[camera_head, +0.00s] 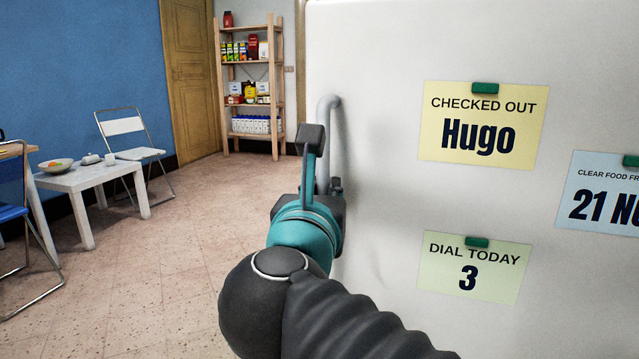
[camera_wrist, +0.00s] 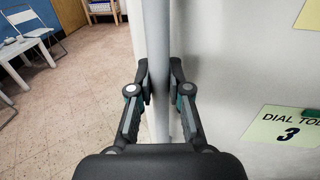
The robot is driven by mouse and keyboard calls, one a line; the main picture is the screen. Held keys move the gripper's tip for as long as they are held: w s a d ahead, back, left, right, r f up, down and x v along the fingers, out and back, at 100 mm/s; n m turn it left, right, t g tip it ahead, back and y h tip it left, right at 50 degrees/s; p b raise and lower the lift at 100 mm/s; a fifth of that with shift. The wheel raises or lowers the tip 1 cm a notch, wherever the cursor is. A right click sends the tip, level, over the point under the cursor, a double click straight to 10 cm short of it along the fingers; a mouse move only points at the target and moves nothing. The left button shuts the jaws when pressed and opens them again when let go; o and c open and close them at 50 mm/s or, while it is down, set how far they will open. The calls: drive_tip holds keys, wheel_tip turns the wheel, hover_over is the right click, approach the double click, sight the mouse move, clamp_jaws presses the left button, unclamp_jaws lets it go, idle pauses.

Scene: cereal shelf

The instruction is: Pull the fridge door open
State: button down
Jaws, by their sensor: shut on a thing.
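The white fridge door (camera_head: 385,45) fills the right of the head view. It also shows on the right of the wrist view (camera_wrist: 240,60). A grey vertical bar handle (camera_head: 326,106) stands out near the door's left edge. In the wrist view the handle (camera_wrist: 157,40) runs down between the two fingers. My gripper (camera_wrist: 160,88) is shut around the handle, one finger on each side. In the head view my arm hides the lower part of the handle, and the fingertips are mostly hidden. I cannot tell whether the door is ajar.
Notes hang on the door under green magnets, including a yellow one (camera_head: 483,150). A wooden shelf (camera_head: 222,100) with groceries stands at the back. A white table (camera_head: 85,180) and folding chair (camera_head: 125,127) stand left. The tiled floor (camera_head: 170,260) between is clear.

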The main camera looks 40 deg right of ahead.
sight(322, 115)
drive_tip(key=shift+s+a, duration=0.2)
idle(0.3)
drive_tip(key=c, duration=1.1)
unclamp_jaws()
wheel_tip(322, 115, up, 10)
drive_tip(key=shift+r, duration=0.1)
